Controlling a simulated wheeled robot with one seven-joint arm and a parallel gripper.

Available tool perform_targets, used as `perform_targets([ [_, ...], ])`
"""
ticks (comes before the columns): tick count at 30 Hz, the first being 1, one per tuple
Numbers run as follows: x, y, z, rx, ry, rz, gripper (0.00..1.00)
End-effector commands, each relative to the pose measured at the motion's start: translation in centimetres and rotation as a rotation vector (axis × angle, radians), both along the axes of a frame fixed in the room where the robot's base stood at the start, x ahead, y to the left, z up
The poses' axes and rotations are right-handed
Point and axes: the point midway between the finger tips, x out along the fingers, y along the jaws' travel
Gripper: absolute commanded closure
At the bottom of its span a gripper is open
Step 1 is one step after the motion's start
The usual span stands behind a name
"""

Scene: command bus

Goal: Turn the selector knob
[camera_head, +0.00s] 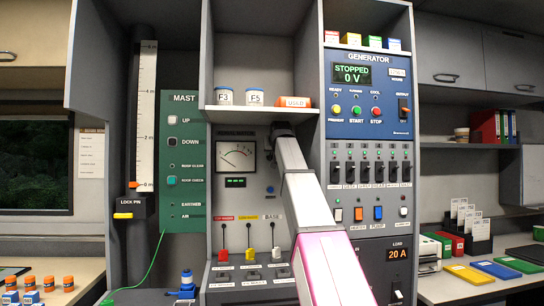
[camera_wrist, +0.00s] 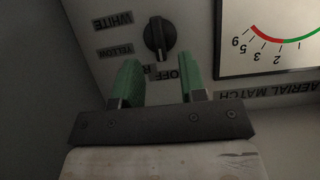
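The black selector knob (camera_wrist: 159,38) shows in the wrist view, on a pale grey panel. Its light pointer line runs along the picture's vertical. Labels around it, upside down in this view, read WHITE, YELLOW and OFF; one more is partly hidden by a finger. My gripper (camera_wrist: 159,66) is open, with its two green fingers apart and nothing between them. The knob is just beyond the fingertips, roughly in line with the gap. In the head view my gripper (camera_head: 282,129) is at the panel right of the meter, and my arm hides the knob.
The aerial match meter (camera_head: 236,154) sits beside the knob. A shelf (camera_head: 262,115) with cups and an orange item is just above my gripper. Three small levers (camera_head: 250,252) stand below. The generator panel (camera_head: 368,95) is at the right.

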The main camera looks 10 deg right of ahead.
Motion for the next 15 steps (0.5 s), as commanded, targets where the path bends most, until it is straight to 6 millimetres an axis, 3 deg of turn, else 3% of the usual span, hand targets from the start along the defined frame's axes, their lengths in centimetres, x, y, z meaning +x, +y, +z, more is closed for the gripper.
perform_targets([
  [6,2.7,0.0,-1.1,-0.001,0.000,0.001,0.62],
  [15,3.5,0.0,-1.6,-0.001,-0.001,0.001,0.62],
])
